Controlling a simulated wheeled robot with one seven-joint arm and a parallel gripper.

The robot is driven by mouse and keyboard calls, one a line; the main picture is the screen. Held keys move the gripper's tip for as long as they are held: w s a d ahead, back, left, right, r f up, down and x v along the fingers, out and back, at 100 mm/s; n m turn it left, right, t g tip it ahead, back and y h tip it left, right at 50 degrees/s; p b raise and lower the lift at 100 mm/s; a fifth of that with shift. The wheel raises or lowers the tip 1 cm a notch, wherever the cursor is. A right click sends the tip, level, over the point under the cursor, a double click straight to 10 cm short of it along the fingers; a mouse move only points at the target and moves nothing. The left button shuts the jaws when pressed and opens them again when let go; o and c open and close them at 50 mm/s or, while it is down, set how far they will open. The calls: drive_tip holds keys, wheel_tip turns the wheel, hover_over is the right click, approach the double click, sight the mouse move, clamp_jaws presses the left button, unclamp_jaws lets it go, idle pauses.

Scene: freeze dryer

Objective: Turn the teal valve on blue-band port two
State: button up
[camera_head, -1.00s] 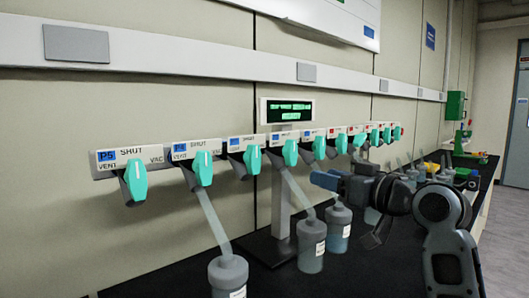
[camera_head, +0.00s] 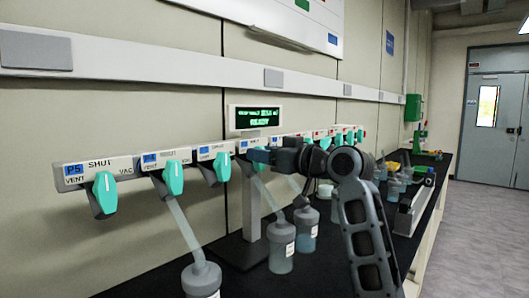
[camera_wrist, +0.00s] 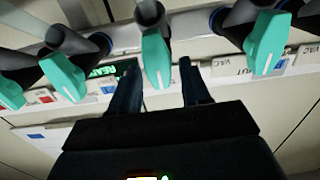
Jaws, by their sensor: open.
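Teal valve handles hang in a row from the wall manifold. The fourth from the left (camera_head: 258,166), in port two's place counting down from P5, is partly covered by my gripper (camera_head: 262,155) in the head view; its port number is too small to read. In the wrist view, my gripper (camera_wrist: 160,88) is open, its two dark fingers apart. No contact shows, and nothing is held.
Neighbouring teal handles (camera_wrist: 267,42) stand close on both sides. A green-lit display (camera_head: 255,118) stands on a post behind the arm. Flasks (camera_head: 282,247) hang below the ports over the black bench. Open floor (camera_head: 480,215) lies at the right.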

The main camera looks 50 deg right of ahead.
drive_tip(key=shift+w, duration=0.1)
clamp_jaws()
idle(0.4)
drive_tip(key=shift+r, duration=0.1)
drive_tip(key=m+p, duration=0.3)
drive_tip(key=shift+d+r, duration=0.1)
drive_tip(key=shift+d, duration=0.1)
drive_tip(key=m+p, duration=0.2)
drive_tip(key=shift+d+m, duration=0.1)
drive_tip(key=shift+m, duration=0.3)
drive_tip(key=shift+d+f+m+p, duration=0.15)
drive_tip(key=shift+m+p, duration=0.5)
drive_tip(key=shift+m, duration=0.4)
drive_tip(key=shift+d+f+m+p, duration=0.1)
drive_tip(key=shift+f+m+p, duration=0.1)
drive_tip(key=shift+m+p, duration=0.6)
drive_tip(key=shift+d+f+m+p, duration=0.15)
drive_tip(key=shift+m+p, duration=0.3)
drive_tip(key=shift+m, duration=0.8)
